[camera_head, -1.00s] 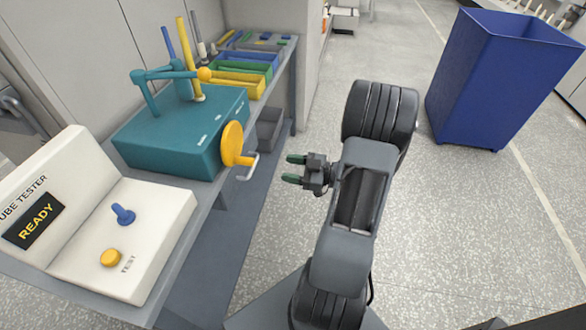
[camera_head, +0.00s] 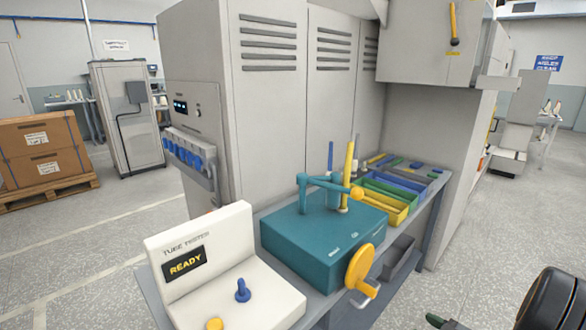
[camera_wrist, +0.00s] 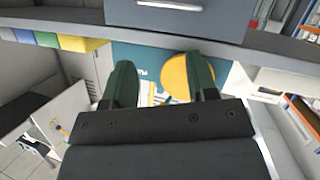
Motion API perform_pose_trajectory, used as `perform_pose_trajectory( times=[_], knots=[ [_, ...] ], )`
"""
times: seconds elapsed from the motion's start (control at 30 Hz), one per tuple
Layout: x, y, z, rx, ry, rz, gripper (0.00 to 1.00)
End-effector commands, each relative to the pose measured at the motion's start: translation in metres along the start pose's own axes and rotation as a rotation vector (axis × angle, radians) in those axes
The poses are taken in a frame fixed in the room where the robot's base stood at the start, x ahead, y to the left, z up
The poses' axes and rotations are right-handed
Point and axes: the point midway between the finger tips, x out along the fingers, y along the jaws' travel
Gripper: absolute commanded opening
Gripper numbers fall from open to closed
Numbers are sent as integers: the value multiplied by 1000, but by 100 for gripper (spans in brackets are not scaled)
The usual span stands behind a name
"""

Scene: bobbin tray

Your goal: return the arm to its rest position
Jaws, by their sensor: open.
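My gripper (camera_wrist: 162,84) shows in the wrist view with its two dark green fingers apart and nothing between them. Beyond the fingers are the teal machine (camera_wrist: 132,58) and its yellow round handwheel (camera_wrist: 188,76). In the head view only a little of my arm shows at the bottom right corner, with a green fingertip (camera_head: 436,321) at the lower edge. The gripper is to the right of the bench and apart from it. Most of the arm is out of the head view.
The bench carries the white tube tester (camera_head: 232,290) reading READY, the teal machine (camera_head: 318,238) with its yellow handwheel (camera_head: 360,270), and coloured trays (camera_head: 385,212). A grey cabinet (camera_head: 270,110) stands behind. Boxes on a pallet (camera_head: 42,150) are at the left. Floor right of the bench is clear.

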Motion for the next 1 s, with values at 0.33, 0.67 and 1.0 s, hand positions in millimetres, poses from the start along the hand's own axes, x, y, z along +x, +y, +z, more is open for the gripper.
perform_pose_trajectory(
  times=[0.33, 0.67, 1.0],
  knots=[
    [-60, 60, 31, 224, -804, 481, 53],
    [-93, -35, -120, 664, -1181, 510, 53],
    [-85, -127, -272, 671, -1030, 252, 53]
  ],
)
